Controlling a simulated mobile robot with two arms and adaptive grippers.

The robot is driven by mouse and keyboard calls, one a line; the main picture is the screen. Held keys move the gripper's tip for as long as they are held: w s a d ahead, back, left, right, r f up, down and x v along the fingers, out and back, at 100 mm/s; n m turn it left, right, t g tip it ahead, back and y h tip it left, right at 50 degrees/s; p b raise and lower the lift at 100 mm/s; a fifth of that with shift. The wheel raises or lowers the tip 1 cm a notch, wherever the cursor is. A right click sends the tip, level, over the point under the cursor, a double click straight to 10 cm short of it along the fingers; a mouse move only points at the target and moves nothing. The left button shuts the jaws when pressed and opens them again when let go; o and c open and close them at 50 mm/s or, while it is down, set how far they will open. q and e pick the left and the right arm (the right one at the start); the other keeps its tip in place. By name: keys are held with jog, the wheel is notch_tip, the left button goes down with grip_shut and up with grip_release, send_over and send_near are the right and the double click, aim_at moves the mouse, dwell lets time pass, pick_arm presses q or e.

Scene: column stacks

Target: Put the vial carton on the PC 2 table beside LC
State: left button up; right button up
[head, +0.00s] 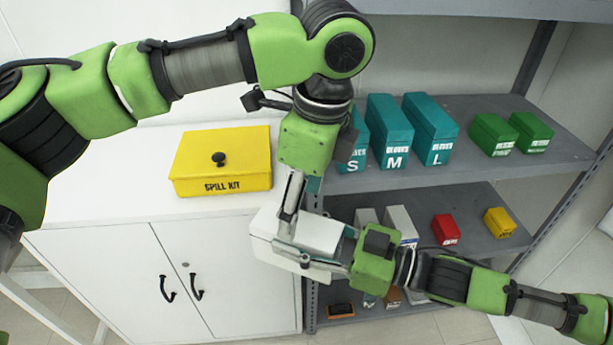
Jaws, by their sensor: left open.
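A white box (318,236), which may be the vial carton, is in front of the cabinet's right edge and the shelf rack. No label on it can be read. My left gripper (289,212) comes down from above, open, with its fingers at the top of the box. My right gripper (318,252) reaches in from the right and is shut on the box, one finger along its near side. The arms hide part of the box. I cannot pick out the PC 2 table or LC.
A yellow spill kit (222,165) stands on the white cabinet (110,195). The grey rack (385,178) carries teal glove boxes (431,130), green boxes (491,134), a red box (446,229) and a yellow box (499,222). The cabinet top left of the spill kit is clear.

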aim_at(299, 225)
pick_arm(q)
jog(key=shift+w+a+f, duration=0.1)
jog(key=shift+f, duration=0.85)
jog(key=shift+w+a+f, duration=0.1)
jog(key=shift+f, duration=0.8)
pick_arm(e)
jog(key=shift+r, duration=0.15)
pick_arm(q)
jog(key=shift+s, duration=0.1)
jog(key=c, duration=1.5)
jog(key=shift+c, duration=0.6)
pick_arm(e)
jog(key=o, duration=1.6)
